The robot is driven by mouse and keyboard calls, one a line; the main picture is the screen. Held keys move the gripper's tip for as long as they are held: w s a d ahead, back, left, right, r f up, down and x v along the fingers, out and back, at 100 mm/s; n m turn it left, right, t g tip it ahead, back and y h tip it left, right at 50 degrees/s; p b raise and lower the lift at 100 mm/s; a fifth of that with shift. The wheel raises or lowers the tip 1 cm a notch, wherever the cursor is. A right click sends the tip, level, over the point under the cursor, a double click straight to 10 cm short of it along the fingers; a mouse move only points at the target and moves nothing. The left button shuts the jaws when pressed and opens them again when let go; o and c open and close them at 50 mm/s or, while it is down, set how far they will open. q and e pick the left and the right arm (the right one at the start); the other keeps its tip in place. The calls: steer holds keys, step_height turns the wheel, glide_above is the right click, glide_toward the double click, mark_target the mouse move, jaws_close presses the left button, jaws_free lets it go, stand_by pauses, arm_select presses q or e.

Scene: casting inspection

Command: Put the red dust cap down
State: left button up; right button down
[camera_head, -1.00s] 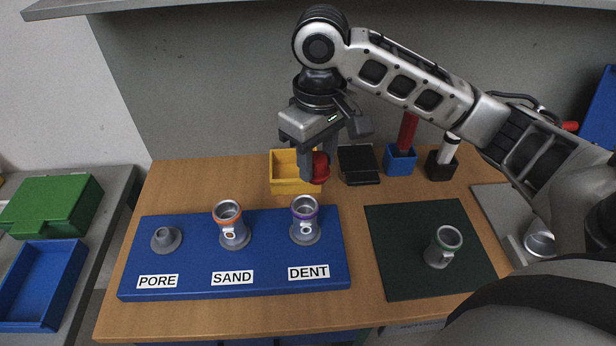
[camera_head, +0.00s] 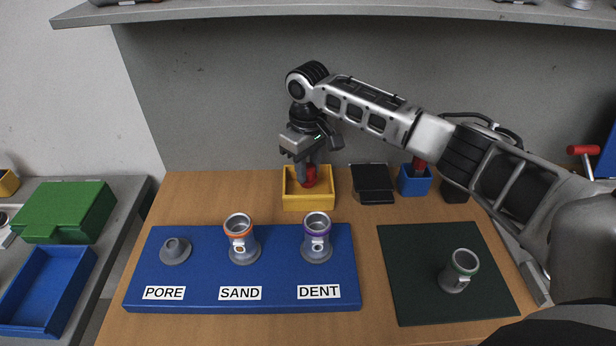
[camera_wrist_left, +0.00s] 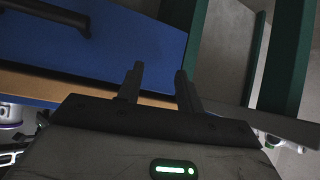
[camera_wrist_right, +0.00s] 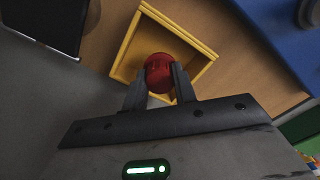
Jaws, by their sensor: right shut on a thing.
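The red dust cap (camera_head: 310,177) is between the fingers of my right gripper (camera_head: 307,172), at the yellow bin (camera_head: 308,203) at the back of the table. In the right wrist view the red dust cap (camera_wrist_right: 159,72) sits between the fingertips, over the opening of the yellow bin (camera_wrist_right: 136,36). I cannot tell whether it touches the bin floor. My right gripper is shut on the cap. My left gripper (camera_wrist_left: 160,80) shows only in the left wrist view; its fingers are apart with nothing between them.
A blue board (camera_head: 150,290) with PORE, SAND and DENT labels bears metal castings. A black box (camera_head: 373,185) and a blue holder (camera_head: 414,181) stand right of the bin.

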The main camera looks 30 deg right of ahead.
mark_target(308, 167)
step_height(308, 167, down, 3)
steer(key=shift+f, duration=0.1)
steer(key=c, duration=0.9)
jaws_free()
step_height(308, 167, up, 8)
steer(key=shift+f, duration=0.15)
